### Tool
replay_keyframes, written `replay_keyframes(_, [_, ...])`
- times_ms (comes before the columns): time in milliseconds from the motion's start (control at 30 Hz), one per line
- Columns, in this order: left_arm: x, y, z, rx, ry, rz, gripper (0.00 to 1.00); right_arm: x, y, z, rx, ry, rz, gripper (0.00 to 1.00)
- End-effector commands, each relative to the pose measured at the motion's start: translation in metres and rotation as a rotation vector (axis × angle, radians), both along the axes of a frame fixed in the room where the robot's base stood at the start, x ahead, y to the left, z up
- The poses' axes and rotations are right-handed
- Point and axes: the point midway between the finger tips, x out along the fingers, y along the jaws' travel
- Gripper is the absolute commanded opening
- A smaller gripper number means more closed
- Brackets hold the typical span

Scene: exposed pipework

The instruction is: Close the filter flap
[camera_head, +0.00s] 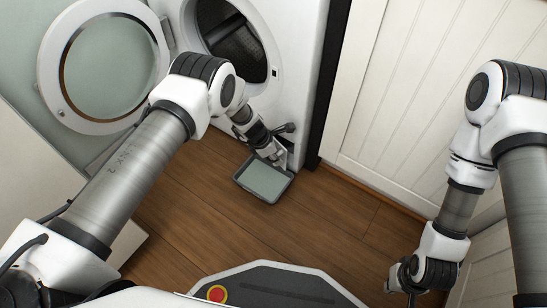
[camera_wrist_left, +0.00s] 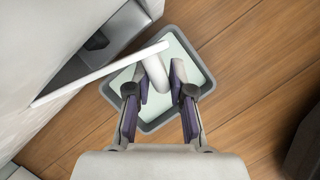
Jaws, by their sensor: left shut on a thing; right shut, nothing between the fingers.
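The filter flap (camera_wrist_left: 95,75) shows in the left wrist view as a thin white panel, seen nearly edge-on, standing out open from the washing machine's lower front. Behind it is an open grey recess (camera_wrist_left: 75,70). My left gripper (camera_head: 278,160) is low at the machine's front corner. My right gripper (camera_head: 408,285) is shut and empty at the lower right, far from the machine.
A grey tray (camera_head: 264,182) with a pale inside lies on the wooden floor below the left gripper. The machine's round door (camera_head: 105,70) stands open at the left, its drum opening (camera_head: 232,40) exposed. White panelling (camera_head: 400,90) is on the right. The middle floor is clear.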

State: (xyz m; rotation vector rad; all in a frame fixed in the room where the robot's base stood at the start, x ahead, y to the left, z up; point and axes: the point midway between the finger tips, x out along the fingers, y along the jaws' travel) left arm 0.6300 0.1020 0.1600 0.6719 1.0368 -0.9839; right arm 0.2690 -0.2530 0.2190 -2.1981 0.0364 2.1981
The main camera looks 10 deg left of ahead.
Motion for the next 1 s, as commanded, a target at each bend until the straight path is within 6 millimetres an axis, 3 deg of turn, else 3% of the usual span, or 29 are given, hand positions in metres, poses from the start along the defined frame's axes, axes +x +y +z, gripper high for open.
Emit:
replay_keyframes(367, [-0.003, -0.004, -0.001, -0.002, 0.005, -0.014, 0.0, 0.0, 0.0, 0.0, 0.0, 0.0, 0.0, 0.0])
replay_keyframes(400, [-0.003, -0.004, -0.001, -0.002, 0.005, -0.014, 0.29, 0.0, 0.0, 0.0, 0.0, 0.0, 0.0, 0.0])
replay_keyframes(433, [-0.003, -0.004, -0.001, -0.002, 0.005, -0.014, 0.39, 0.0, 0.0, 0.0, 0.0, 0.0, 0.0, 0.0])
replay_keyframes(767, [-0.002, -0.001, 0.002, -0.001, 0.002, -0.007, 0.4, 0.0, 0.0, 0.0, 0.0, 0.0, -0.001, 0.0])
replay_keyframes(867, [-0.003, 0.002, 0.013, -0.001, 0.002, -0.007, 0.4, 0.0, 0.0, 0.0, 0.0, 0.0, -0.001, 0.0])
replay_keyframes(1000, [-0.007, 0.013, 0.044, -0.001, 0.001, -0.007, 0.4, 0.0, 0.0, 0.0, 0.0, 0.0, 0.0, 0.0])
